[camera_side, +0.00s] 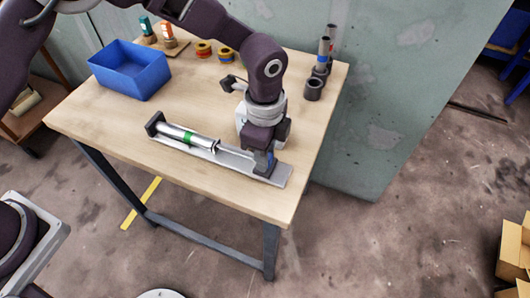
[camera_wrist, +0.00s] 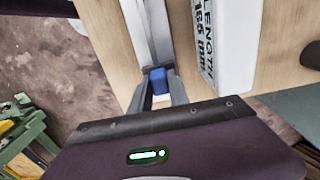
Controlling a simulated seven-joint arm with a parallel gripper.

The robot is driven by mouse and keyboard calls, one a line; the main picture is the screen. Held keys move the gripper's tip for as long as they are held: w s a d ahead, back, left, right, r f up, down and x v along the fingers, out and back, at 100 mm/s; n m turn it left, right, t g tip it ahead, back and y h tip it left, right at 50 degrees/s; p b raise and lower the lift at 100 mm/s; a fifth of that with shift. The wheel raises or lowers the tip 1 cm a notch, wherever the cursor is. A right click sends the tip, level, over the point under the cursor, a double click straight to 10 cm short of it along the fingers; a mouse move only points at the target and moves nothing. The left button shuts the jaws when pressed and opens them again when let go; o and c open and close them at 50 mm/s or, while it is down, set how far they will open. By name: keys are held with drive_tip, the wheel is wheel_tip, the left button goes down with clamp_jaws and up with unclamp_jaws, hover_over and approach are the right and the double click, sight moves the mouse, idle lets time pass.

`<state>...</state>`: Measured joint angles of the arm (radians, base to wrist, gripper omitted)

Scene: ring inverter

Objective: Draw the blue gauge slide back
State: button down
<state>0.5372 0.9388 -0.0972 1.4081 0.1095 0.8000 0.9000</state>
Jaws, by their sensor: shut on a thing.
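The blue gauge slide (camera_wrist: 158,82) shows in the wrist view between my two fingers, on a grey rail. My gripper (camera_wrist: 158,92) is shut on it. In the side view my gripper (camera_side: 264,168) points down at the right part of the metal gauge base (camera_side: 281,177), and the blue slide (camera_side: 271,158) is partly hidden by the fingers. A silver cylinder with a green band (camera_side: 189,137) lies on the left part of the gauge, against a dark end block (camera_side: 155,123). A gap shows between the cylinder and my gripper.
A white box marked "LENGTH 165 mm" (camera_wrist: 228,45) stands beside the rail. A blue bin (camera_side: 130,72) sits at the table's back left. Several coloured rings and spools (camera_side: 204,49) stand at the back. Dark upright tubes (camera_side: 322,65) stand at the right edge.

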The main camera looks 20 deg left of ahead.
drive_tip(key=shift+r, duration=0.1)
idle(0.7)
drive_tip(key=shift+d, duration=1.05)
drive_tip(key=c, duration=1.2)
unclamp_jaws()
drive_tip(key=shift+c, duration=0.2)
wheel_tip(320, 180, up, 7)
drive_tip(key=shift+a+r, duration=0.1)
